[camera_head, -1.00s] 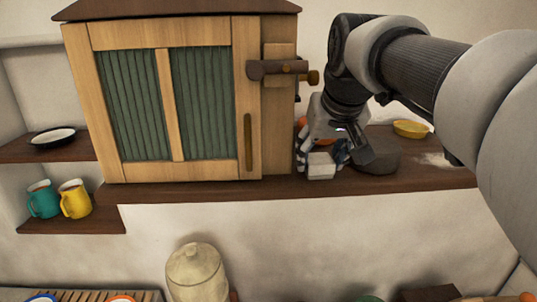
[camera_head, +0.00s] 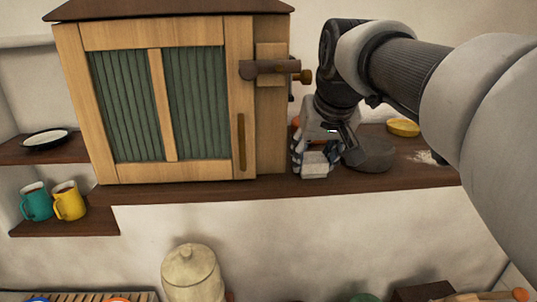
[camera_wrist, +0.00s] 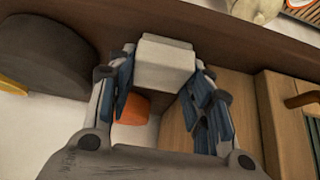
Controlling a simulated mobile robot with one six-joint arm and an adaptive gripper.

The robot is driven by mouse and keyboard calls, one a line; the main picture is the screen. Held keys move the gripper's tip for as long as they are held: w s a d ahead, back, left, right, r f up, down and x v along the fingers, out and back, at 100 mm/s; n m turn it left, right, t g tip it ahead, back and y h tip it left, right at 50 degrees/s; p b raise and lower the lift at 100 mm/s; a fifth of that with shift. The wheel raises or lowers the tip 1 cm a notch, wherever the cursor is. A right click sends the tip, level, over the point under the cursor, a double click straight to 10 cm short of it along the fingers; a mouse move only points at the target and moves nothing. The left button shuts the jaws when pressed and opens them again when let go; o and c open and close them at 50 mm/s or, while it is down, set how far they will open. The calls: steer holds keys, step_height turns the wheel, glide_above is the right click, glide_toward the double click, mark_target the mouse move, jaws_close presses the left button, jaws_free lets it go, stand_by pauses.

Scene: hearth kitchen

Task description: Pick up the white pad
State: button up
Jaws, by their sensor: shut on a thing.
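The white pad (camera_wrist: 165,62) is a small pale block with a lighter top. In the wrist view it sits between the two blue-lined fingers of my gripper (camera_wrist: 163,92), which is shut on it. In the head view the pad (camera_head: 314,171) shows at the lower end of my gripper (camera_head: 318,152), at the front edge of the dark wooden shelf. I cannot tell whether it is clear of the shelf.
A wooden cabinet (camera_head: 170,105) with green panels stands close to the left of my gripper. A dark grey round object (camera_head: 372,155) is close on the right, with a yellow dish (camera_head: 403,127) beyond it. An orange object (camera_wrist: 130,108) lies behind the pad. The shelf (camera_head: 235,190) runs below.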

mark_target(310, 153)
steer(key=shift+r, duration=0.1)
step_height(310, 153, up, 3)
steer(key=shift+r+p, duration=0.2)
steer(key=shift+p, duration=0.1)
steer(key=s+b, duration=0.3)
steer(key=s, duration=1.5)
steer(key=o, duration=0.5)
steer(key=c, duration=0.4)
steer(key=shift+o, duration=0.2)
steer(key=shift+w, duration=0.1)
